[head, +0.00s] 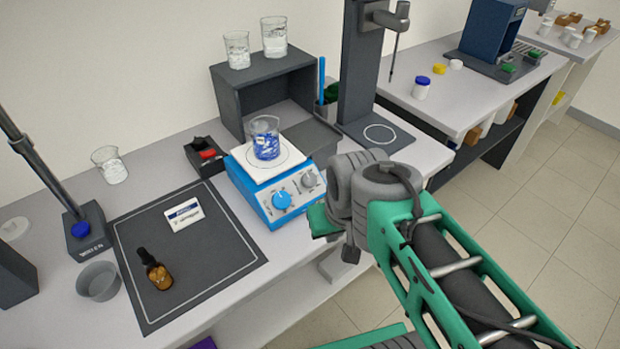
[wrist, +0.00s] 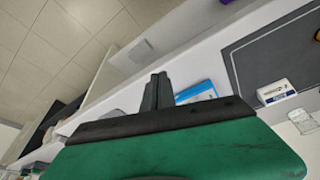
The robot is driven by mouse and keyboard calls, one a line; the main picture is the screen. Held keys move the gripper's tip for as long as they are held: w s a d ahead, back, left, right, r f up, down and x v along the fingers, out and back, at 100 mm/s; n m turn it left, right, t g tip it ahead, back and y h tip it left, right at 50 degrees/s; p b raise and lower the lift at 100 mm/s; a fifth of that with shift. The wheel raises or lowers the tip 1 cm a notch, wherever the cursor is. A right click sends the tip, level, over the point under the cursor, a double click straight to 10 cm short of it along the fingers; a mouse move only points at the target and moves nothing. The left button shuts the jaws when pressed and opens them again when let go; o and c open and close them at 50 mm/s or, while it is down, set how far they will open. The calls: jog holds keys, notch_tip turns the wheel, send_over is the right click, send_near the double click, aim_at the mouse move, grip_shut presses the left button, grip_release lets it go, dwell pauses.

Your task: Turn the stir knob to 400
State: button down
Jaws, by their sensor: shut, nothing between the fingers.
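The blue stirrer (head: 262,199) stands on the bench with a white top plate. A beaker of blue liquid (head: 265,146) stands on the plate. In the wrist view my gripper (wrist: 159,77) is shut and empty, pointing toward the bench; a blue corner of the stirrer (wrist: 196,91) shows beside it. In the head view my arm hides most of the gripper, right of the stirrer.
A dark mat (head: 180,262) with a dropper bottle (head: 158,275) and a small white box (head: 184,214) lies left of the stirrer. A black-and-red device (head: 206,156) sits close to its left. A grey shelf box (head: 262,86) stands behind it, a dark stand (head: 361,75) behind right.

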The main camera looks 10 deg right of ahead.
aim_at(310, 178)
jog(key=c, duration=2.1)
grip_release()
jog(key=o, duration=0.5)
jog(key=w+b, duration=0.2)
jog(key=b, duration=0.1)
jog(key=w+n+b, duration=0.1)
jog(key=w+b, duration=0.1)
jog(key=w, duration=0.1)
jog(key=w+a+r+n+y+b, duration=0.1)
jog(key=w+b, duration=0.2)
jog(key=shift+a+b, duration=0.1)
jog(key=shift+b, duration=0.25)
jog(key=shift+c, duration=0.2)
jog(key=o, duration=0.6)
jog(key=w+d+r+n+b, duration=0.2)
jog(key=w+r+n+b, duration=0.1)
jog(key=w+b, duration=0.4)
jog(key=shift+w+d+r+n+t, duration=0.2)
jog(key=shift+w+n+t, duration=0.2)
jog(key=shift+n, duration=0.3)
jog(key=shift+o, duration=0.5)
jog(key=shift+w+f, duration=0.1)
jog(key=shift+f, duration=0.1)
jog(key=b+x, duration=0.2)
jog(key=x, duration=0.4)
jog(key=shift+w+a+f, duration=0.2)
jog(key=shift+f, duration=0.1)
jog(key=shift+c, duration=0.5)
grip_shut()
